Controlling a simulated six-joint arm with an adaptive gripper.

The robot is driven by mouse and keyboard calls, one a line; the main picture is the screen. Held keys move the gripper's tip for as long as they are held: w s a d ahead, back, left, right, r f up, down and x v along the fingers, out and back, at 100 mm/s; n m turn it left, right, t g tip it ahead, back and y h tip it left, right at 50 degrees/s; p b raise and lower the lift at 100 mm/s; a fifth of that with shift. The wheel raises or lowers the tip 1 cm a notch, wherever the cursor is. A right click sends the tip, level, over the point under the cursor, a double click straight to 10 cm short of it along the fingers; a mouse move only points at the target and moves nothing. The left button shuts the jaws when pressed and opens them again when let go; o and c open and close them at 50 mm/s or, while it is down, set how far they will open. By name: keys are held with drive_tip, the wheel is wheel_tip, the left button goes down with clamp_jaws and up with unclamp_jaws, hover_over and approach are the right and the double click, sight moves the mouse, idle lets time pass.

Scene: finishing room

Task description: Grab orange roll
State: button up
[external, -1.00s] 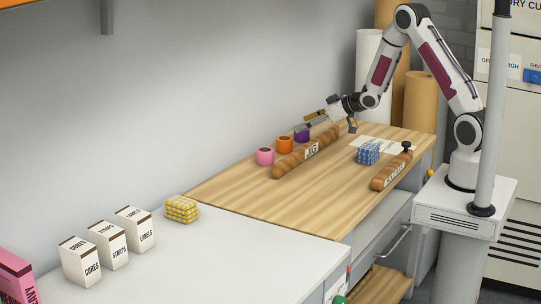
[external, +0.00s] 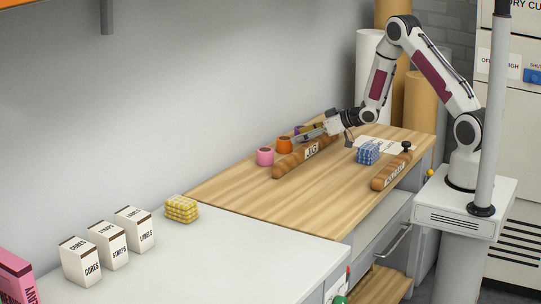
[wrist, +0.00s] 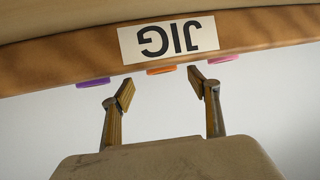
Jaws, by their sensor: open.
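The orange roll (external: 284,145) stands on the wooden bench top, between a pink roll (external: 265,156) and a purple roll (external: 298,129) that is partly hidden by my gripper. My gripper (external: 305,134) is open and reaches in from the right, its fingers close to the rolls and over the long brown jig in that view. In the wrist view, my gripper's (wrist: 164,90) fingers are apart with nothing between them. Only a thin edge of the orange roll (wrist: 161,71) shows there, roughly centred between the fingertips. I cannot tell how far apart they are in depth.
The brown jig (external: 287,166), labelled JIG, lies along the front of the rolls. A blue checked block (external: 368,153), a second brown bar (external: 388,177) and a paper sheet (external: 377,143) are to the right. The bench front (external: 275,205) is clear.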

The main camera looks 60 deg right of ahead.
sight(288, 139)
drive_tip(key=shift+x, duration=0.95)
drive_tip(key=shift+x, duration=2.55)
drive_tip(key=shift+a+r, duration=0.15)
drive_tip(key=shift+c, duration=0.2)
drive_tip(key=c, duration=1.2)
